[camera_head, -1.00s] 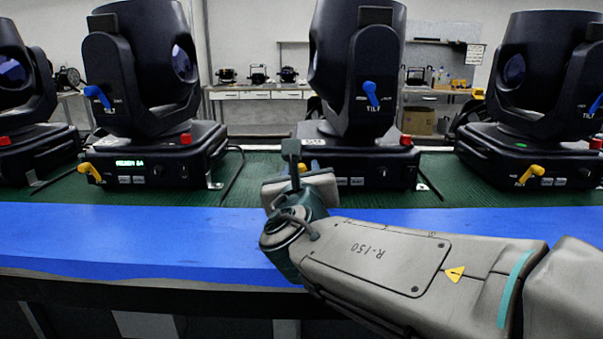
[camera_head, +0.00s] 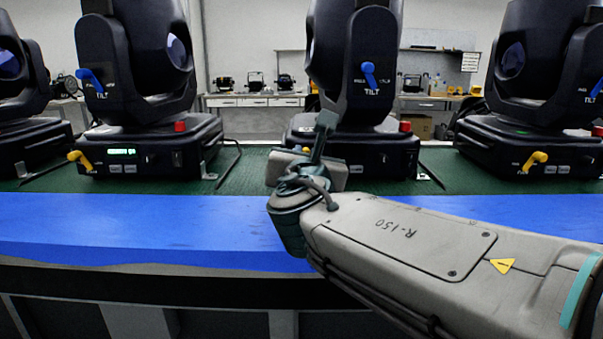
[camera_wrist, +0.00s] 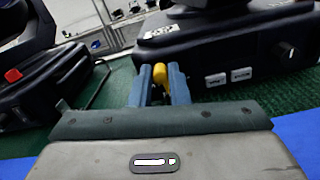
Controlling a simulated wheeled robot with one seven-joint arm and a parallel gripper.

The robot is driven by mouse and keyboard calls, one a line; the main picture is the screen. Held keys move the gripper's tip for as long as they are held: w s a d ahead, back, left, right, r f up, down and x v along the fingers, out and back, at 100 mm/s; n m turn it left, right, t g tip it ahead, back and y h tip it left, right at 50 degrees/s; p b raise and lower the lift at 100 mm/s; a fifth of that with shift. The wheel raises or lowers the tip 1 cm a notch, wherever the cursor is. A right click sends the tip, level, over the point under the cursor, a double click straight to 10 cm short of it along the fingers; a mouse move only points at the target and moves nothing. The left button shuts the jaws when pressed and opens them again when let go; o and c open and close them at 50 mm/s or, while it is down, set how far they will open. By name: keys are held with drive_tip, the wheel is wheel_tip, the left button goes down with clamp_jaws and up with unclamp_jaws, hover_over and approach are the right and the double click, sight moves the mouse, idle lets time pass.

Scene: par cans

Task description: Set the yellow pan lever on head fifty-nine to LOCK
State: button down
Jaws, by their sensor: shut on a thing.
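The middle moving head's base (camera_head: 372,155) stands on the green mat, with a blue tilt lever (camera_head: 368,74) on its yoke. My gripper (camera_wrist: 160,80) is at the front left of this base. In the wrist view its two fingers are shut on a yellow pan lever (camera_wrist: 160,73), whose rounded end shows between the fingertips. In the head view my gripper (camera_head: 318,140) covers most of that lever. The head's number and the LOCK marking cannot be read in these frames.
Neighbouring heads stand left (camera_head: 150,150) and right (camera_head: 530,150), each with a yellow pan lever and a blue tilt lever. The blue table edge (camera_head: 130,225) runs along the front. A metal bracket and cable lie beside the left base.

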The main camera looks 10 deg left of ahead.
drive_tip(key=m+b, duration=0.1)
drive_tip(key=d+m+b, duration=0.1)
drive_tip(key=m+b, duration=0.2)
drive_tip(key=shift+w+d+f+m, duration=0.15)
drive_tip(key=shift+d+f+m, duration=0.05)
drive_tip(key=shift+f+m, duration=0.1)
drive_tip(key=shift+w+d+m+b, duration=0.1)
drive_tip(key=shift+d+m+b, duration=0.1)
drive_tip(key=shift+m+b, duration=0.55)
drive_tip(key=shift+d+m+b, duration=0.15)
drive_tip(key=shift+m+b, duration=0.5)
drive_tip(key=shift+b, duration=0.05)
drive_tip(key=c, duration=1.4)
unclamp_jaws()
